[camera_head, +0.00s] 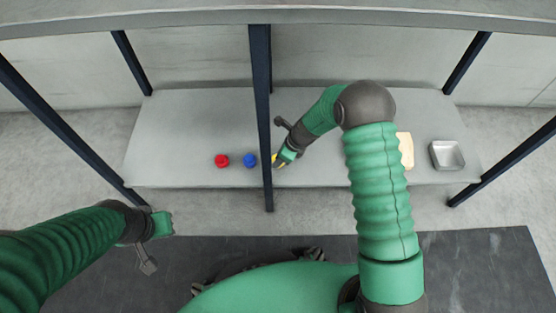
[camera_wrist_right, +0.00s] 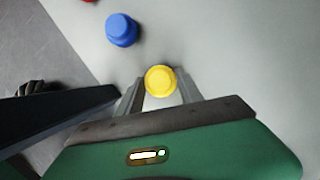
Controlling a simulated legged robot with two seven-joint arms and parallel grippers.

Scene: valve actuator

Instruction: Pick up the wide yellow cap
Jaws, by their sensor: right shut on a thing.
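The yellow cap (camera_wrist_right: 160,81) is round and sits between the fingertips of my right gripper (camera_wrist_right: 160,93) in the right wrist view. The right gripper is shut on it. I cannot tell whether the cap touches the shelf. My left gripper (camera_head: 165,224) is at the lower left, away from the shelf; I cannot tell whether it is open or shut.
A blue cap (camera_head: 250,160) and a red cap (camera_head: 221,161) stand left of the post (camera_head: 261,100) on the grey shelf (camera_head: 190,120). The blue cap (camera_wrist_right: 122,30) is near the right gripper. A metal tray (camera_head: 447,155) and a pale yellow object (camera_head: 405,150) lie at the right.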

